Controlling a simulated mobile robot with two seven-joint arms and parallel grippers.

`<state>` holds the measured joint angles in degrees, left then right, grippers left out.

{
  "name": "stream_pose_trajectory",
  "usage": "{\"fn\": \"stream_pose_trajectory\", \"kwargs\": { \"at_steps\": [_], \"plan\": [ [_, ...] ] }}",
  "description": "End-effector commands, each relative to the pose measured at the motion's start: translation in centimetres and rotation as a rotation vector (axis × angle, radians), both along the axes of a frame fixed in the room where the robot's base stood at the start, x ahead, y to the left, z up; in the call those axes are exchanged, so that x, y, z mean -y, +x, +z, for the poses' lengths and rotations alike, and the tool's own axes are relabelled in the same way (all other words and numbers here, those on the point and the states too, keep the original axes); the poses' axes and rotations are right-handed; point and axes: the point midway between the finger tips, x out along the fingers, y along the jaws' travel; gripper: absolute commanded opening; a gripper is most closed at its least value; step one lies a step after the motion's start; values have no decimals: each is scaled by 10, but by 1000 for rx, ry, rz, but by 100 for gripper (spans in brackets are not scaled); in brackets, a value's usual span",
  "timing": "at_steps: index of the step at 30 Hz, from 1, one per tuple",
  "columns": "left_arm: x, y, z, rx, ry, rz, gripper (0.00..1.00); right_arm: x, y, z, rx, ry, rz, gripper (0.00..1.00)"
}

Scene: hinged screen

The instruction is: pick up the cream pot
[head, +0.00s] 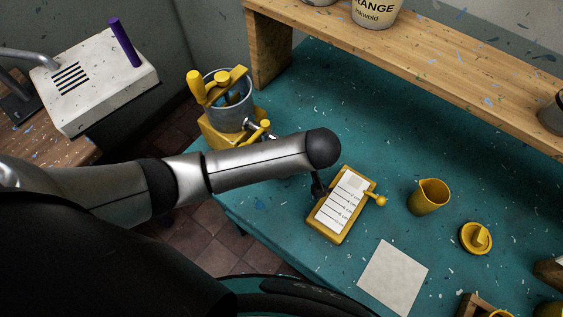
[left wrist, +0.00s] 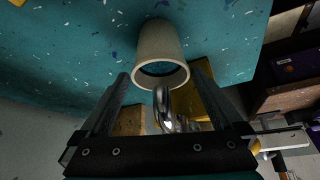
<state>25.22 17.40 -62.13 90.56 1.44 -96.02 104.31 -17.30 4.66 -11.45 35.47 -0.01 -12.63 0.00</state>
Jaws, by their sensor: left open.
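The cream pot (left wrist: 160,42) shows in the left wrist view, its round dark mouth facing the camera, above teal table surface. My left gripper (left wrist: 162,73) is open, one finger to each side of the pot's rim in the picture. I cannot tell whether the fingers reach past the rim or touch it. A shiny metal piece (left wrist: 164,108) shows between the fingers, in front of the pot's mouth. In the head view my left arm crosses above the table, and I cannot make out the pot or the gripper's jaws. My right gripper is not in view.
The teal table (head: 385,160) holds a yellow-framed list board (head: 340,206), a yellow jug (head: 428,197), a yellow lidded piece (head: 475,238) and a white sheet (head: 392,278). A wooden shelf (head: 420,65) runs along the back.

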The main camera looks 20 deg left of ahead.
Motion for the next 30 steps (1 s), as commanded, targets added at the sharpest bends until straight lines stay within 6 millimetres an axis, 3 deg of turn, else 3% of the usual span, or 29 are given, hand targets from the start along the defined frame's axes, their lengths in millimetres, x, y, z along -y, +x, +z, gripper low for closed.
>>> {"fn": "stream_pose_trajectory", "kwargs": {
  "at_steps": [6,16,30],
  "plan": [
    [-11,9,-25,1,3,0,100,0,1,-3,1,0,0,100],
    [-13,10,-29,1,0,0,100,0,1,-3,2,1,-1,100],
    [-12,10,-29,1,1,0,47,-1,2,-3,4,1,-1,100]
  ]
}}
